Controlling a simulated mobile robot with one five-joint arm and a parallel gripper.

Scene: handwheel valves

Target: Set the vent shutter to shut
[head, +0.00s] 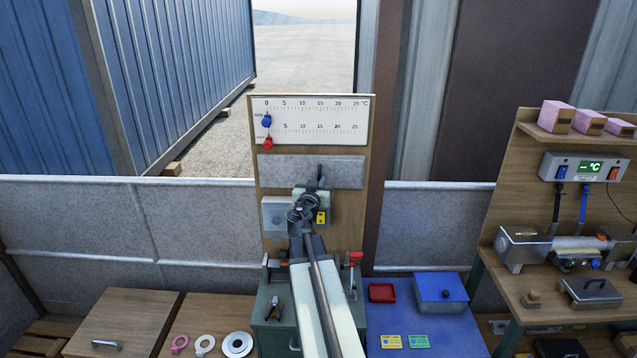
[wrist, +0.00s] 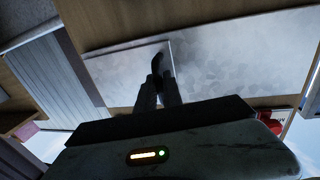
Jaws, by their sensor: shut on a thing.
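The vent shutter is a flat grey metal strip (head: 283,172) across the wooden board, below two temperature scales. It also fills much of the wrist view (wrist: 240,62), where a straight edge divides it into a longer and a shorter part. A dark upright handle (head: 320,174) stands out from it right of its middle in the head view. My gripper (wrist: 158,84) is shut on this handle (wrist: 156,62), whose curved tip shows beyond the fingers. Whether an opening lies behind the strip cannot be told.
Blue (head: 267,121) and red (head: 268,142) pointers sit at the scales' left ends. A grey box (head: 275,216) and a yellow tag (head: 321,217) are close under the strip. A blue case (head: 441,293) and a red tray (head: 382,292) lie below right.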

